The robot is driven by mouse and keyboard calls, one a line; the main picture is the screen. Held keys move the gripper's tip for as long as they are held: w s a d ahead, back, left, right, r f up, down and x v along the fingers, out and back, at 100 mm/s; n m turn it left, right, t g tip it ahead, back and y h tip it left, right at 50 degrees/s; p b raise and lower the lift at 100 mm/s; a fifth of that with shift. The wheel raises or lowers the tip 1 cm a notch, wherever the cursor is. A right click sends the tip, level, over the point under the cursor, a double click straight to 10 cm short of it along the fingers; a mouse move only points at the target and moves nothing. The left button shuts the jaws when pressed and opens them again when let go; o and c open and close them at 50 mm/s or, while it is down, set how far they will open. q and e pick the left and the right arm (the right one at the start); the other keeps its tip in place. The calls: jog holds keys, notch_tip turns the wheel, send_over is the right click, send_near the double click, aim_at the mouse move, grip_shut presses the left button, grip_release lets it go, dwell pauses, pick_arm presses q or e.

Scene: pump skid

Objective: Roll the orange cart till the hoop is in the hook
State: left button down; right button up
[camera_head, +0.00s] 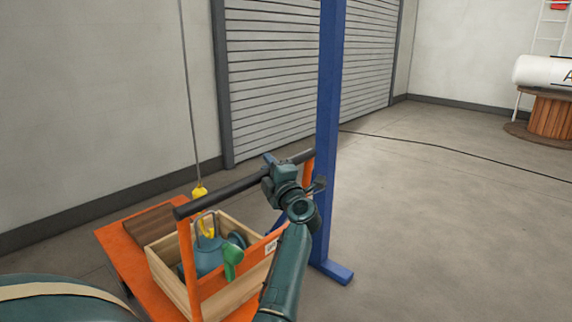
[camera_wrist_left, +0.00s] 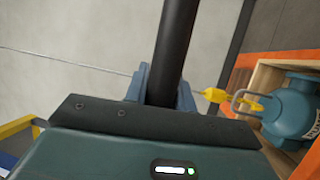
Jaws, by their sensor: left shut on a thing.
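The orange cart (camera_head: 122,245) stands at the lower left in the head view, with a black push bar (camera_head: 225,192) on orange posts. My left gripper (camera_head: 282,176) is shut on the bar near its right end; the wrist view shows the bar (camera_wrist_left: 178,45) between the fingers. A teal pump (camera_head: 209,258) with a grey hoop on top (camera_head: 197,226) sits in a wooden crate on the cart. My right gripper is out of view.
A blue post (camera_head: 327,120) with a floor foot stands just right of the cart's bar, close to my left gripper. A roller shutter (camera_head: 275,70) and wall lie behind. A dark cable (camera_head: 450,153) crosses the floor. The floor at right is open, with a wooden spool (camera_head: 548,115) far back.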

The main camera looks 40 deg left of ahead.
pick_arm(q)
jog(key=shift+d, duration=0.35)
jog(key=c, duration=1.2)
grip_release()
jog(key=shift+a, duration=0.1)
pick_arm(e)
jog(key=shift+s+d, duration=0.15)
pick_arm(q)
jog(key=shift+o, duration=0.2)
jog(key=shift+f, duration=0.1)
